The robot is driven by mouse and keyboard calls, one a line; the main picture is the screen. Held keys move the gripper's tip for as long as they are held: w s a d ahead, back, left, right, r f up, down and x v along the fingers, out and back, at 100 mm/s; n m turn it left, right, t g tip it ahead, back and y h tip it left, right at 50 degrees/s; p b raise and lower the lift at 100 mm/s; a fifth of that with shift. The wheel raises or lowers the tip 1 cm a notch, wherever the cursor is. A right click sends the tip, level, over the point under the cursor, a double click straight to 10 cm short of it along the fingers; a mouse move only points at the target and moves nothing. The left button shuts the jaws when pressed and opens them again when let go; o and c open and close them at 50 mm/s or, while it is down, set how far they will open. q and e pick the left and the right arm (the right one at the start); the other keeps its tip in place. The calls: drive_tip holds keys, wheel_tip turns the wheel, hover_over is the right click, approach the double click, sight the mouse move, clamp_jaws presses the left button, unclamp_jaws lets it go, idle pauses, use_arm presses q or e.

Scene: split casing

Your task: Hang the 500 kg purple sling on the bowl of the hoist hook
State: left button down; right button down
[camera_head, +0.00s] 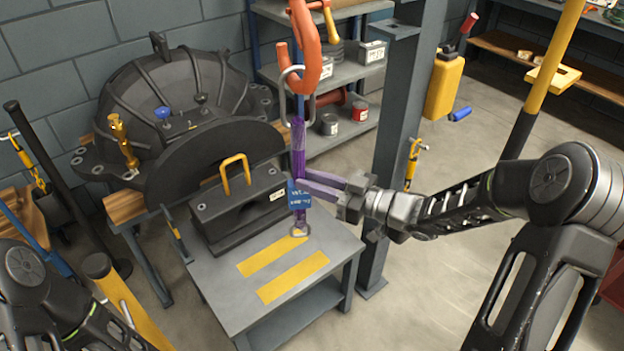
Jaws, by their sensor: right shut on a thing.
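The orange hoist hook (310,62) hangs at the top centre. The purple sling (298,148) hangs vertically below it, with an oblong steel link (284,104) at its top and a small metal ring (302,229) at its bottom. The link overlaps the hook's bowl in the picture, and the hook covers part of it. I cannot tell whether the link bears on the bowl. A blue tag (299,197) is on the sling; its writing is too small to read. My right gripper (304,182) is shut on the sling just above the tag. My left gripper is out of view.
A grey table (225,293) with yellow stripes stands below, bearing a dark block with a yellow handle (235,172). A large black casing (180,85) stands behind left. A grey column (402,100) rises right of the hook. Shelves (345,75) stand behind.

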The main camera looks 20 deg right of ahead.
drive_tip(key=shift+f, duration=0.5)
drive_tip(key=c, duration=1.1)
unclamp_jaws()
drive_tip(key=shift+c, duration=0.2)
drive_tip(key=shift+s+f, duration=0.1)
drive_tip(key=b+v, duration=0.1)
drive_tip(key=v, duration=0.7)
